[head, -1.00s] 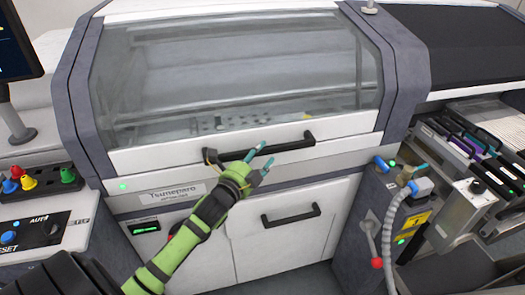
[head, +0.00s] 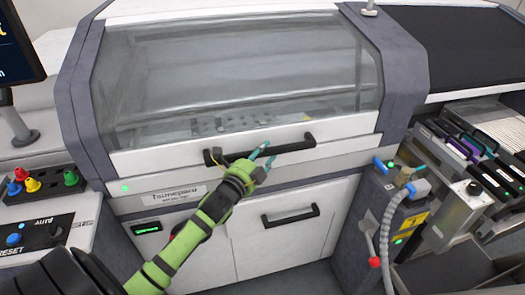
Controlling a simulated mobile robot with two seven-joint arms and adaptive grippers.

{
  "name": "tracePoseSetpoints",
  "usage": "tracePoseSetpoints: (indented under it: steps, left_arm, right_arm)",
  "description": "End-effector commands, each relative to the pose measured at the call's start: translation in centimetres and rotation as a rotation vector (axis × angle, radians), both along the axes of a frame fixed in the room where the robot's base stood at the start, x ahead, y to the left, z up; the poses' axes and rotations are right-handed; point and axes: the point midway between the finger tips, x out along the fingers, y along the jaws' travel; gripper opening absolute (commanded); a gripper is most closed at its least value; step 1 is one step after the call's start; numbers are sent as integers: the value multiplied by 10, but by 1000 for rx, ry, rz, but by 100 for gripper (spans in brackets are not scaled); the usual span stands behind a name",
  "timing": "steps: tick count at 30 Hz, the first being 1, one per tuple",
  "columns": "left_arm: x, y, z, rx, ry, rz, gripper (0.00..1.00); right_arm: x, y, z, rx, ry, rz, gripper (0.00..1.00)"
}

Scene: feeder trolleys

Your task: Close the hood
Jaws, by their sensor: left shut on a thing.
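The hood (head: 243,75) is the machine's large clear window in a grey and white frame. It is down over the machine, its white lower bar lying along the front body; I cannot tell whether a thin gap is left. A black bar handle (head: 293,146) runs across that lower bar. My left gripper (head: 265,157), on a green and black arm, is at the middle of this handle with its teal fingertips around it, shut on it. My right gripper is not in view.
A lower white door with its own black handle (head: 290,216) is below the hood. Coloured buttons (head: 33,185) and a control panel stand at left. A post with a red knob (head: 370,252), a cable and a rack of feeders (head: 470,145) stand at right.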

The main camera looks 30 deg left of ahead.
Motion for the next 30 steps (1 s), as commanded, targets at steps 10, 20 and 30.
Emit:
tracePoseSetpoints:
  steps: [10, 20, 30]
  left_arm:
    - [-16, -20, 59, -45, 21, -2, 0]
    - [-20, -25, 69, -35, 14, -2, 0]
    - [-20, -24, 69, -34, 15, -1, 48]
  right_arm:
    - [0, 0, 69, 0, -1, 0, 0]
    - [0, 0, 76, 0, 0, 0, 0]
    - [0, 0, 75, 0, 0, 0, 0]
